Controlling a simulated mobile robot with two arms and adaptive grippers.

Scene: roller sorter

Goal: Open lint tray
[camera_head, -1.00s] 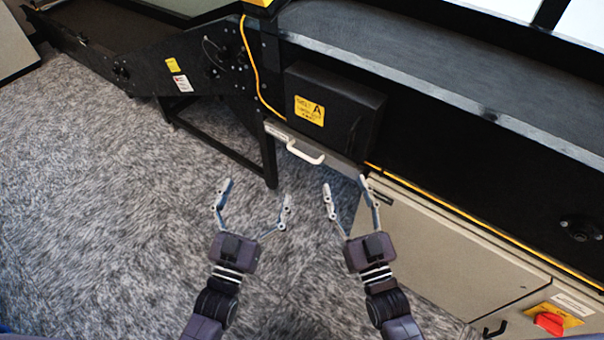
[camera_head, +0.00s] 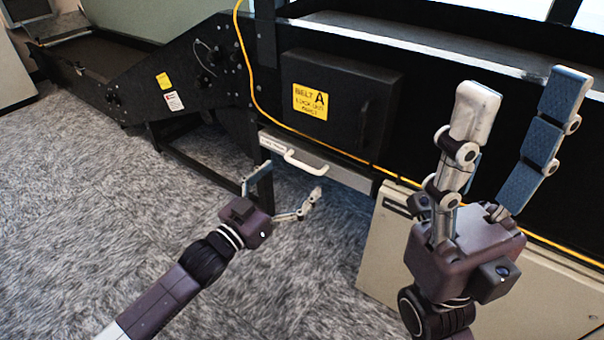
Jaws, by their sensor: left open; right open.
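The lint tray (camera_head: 343,174) is a narrow grey drawer front under the black "Belt A" box, with a white bar handle (camera_head: 305,162) toward its left end. It appears shut, flush under the machine. My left gripper (camera_head: 284,181) is open and empty, just below the handle, its fingers pointing up toward it. No contact with the handle is clear. My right gripper (camera_head: 525,92) is open and empty, raised close to the camera at the right, with its fingers pointing up. It hides part of the machine's side and the cabinet behind it.
The black box (camera_head: 345,95) with a yellow label sits above the tray. A yellow cable (camera_head: 245,60) runs down the machine and along its edge. A beige cabinet (camera_head: 385,260) stands below right. Black frame legs (camera_head: 205,165) stand at left. Carpet (camera_head: 90,220) is open at the left.

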